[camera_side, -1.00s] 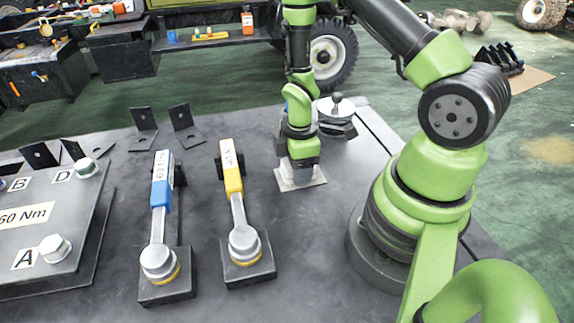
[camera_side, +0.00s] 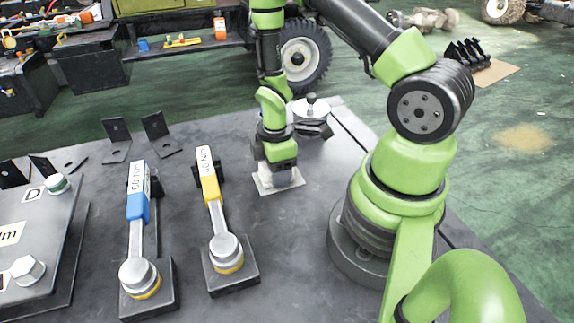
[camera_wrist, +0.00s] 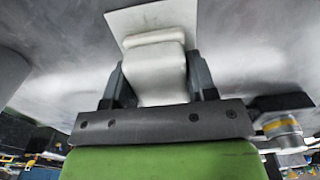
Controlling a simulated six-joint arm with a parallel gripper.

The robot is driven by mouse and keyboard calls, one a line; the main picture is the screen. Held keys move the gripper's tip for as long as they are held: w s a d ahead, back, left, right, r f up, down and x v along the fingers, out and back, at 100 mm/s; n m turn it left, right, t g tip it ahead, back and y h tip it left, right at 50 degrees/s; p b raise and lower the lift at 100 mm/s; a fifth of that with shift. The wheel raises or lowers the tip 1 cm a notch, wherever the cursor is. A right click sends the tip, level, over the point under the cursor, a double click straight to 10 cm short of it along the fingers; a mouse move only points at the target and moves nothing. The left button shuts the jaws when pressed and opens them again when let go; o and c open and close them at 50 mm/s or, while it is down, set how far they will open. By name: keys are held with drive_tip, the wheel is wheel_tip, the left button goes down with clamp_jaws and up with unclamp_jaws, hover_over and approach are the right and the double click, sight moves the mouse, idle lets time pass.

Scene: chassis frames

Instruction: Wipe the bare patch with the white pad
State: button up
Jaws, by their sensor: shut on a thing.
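My gripper (camera_side: 281,168) points down near the bench's back edge, shut on the white pad. In the wrist view the white pad (camera_wrist: 155,75) is a pale block between both fingers. A flat, pale square, which looks like the bare patch (camera_wrist: 150,17), shows beyond the block. In the side view the patch (camera_side: 264,187) lies flat on the dark bench, with the pad (camera_side: 287,180) over it. Pad and patch look in contact, but a small gap cannot be ruled out. The gripper and pad hide much of the patch.
A blue-handled wrench (camera_side: 137,200) and a yellow-handled wrench (camera_side: 209,180) stand to the left. A round white-topped part (camera_side: 311,109) is close behind my gripper. Black brackets (camera_side: 117,131) stand at the back left. The bench in front of the patch is clear.

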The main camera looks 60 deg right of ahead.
sight(259, 183)
drive_tip(key=shift+w+a, duration=1.4)
wheel_tip(259, 183, up, 8)
drive_tip(key=shift+r, duration=0.15)
drive_tip(key=shift+s+f, duration=0.1)
drive_tip(key=shift+f, duration=0.15)
